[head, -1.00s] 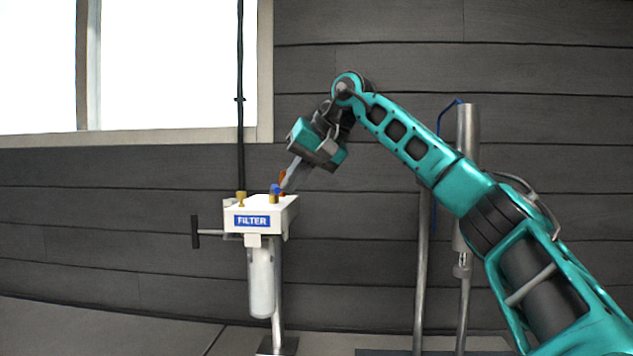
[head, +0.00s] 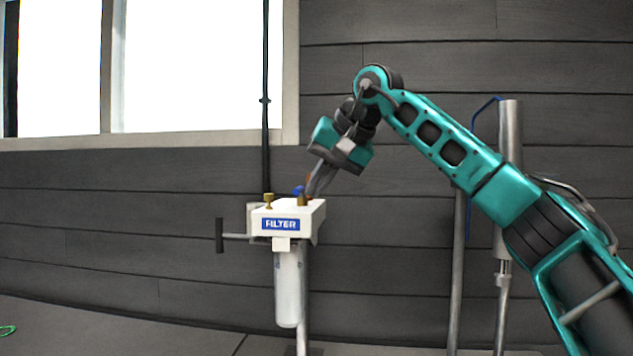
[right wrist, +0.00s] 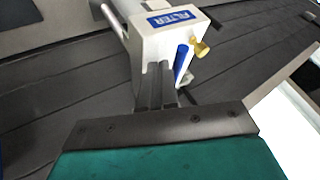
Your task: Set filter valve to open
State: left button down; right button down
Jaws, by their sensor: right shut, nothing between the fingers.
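The blue handle also shows in the right wrist view (right wrist: 181,62). My right gripper (head: 312,193) reaches down to the box top just right of the handle, its fingers shut and empty. In the wrist view, the fingers (right wrist: 162,84) lie close beside the handle; I cannot tell whether they touch. My left gripper is not in view.
A second brass knob (head: 268,200) stands on the box's left. A bar with a dark grip (head: 219,235) sticks out left. Metal pipes (head: 508,150) stand to the right, behind my arm. A dark plank wall is behind; the floor at left is mostly free.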

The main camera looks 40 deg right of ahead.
jog(key=d+p+v, duration=0.1)
jog(key=v, duration=1.2)
jog(key=shift+d+p, duration=0.15)
jog(key=shift+p, duration=0.2)
